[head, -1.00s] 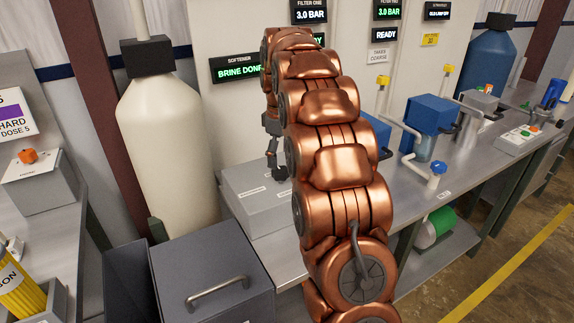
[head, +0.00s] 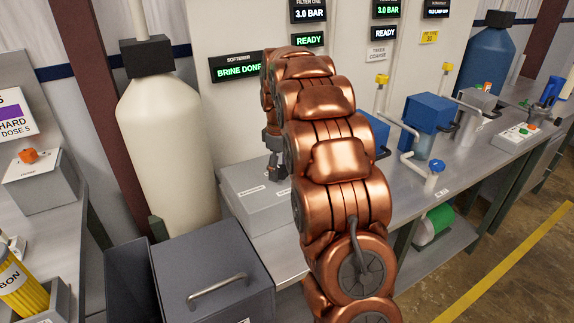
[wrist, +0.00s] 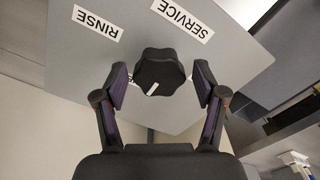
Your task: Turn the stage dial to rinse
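The stage dial (wrist: 161,69) is a black lobed knob with a white pointer mark on its lower left edge in the wrist view. It stands on the grey control box (head: 240,204), below the softener display. White labels RINSE (wrist: 97,22) and SERVICE (wrist: 183,19) appear upside down on the box in the wrist view. My gripper (wrist: 160,83) is open, one finger on each side of the dial, with a visible gap at both sides. In the head view my gripper (head: 277,165) is above the box, and my arm hides part of the box.
The softener display (head: 238,69) reads BRINE DONE. A cream tank (head: 168,150) stands left of the control box, and a dark grey bin (head: 212,270) with a handle stands in front. Blue-boxed valves (head: 430,113) and pipes line the bench to the right.

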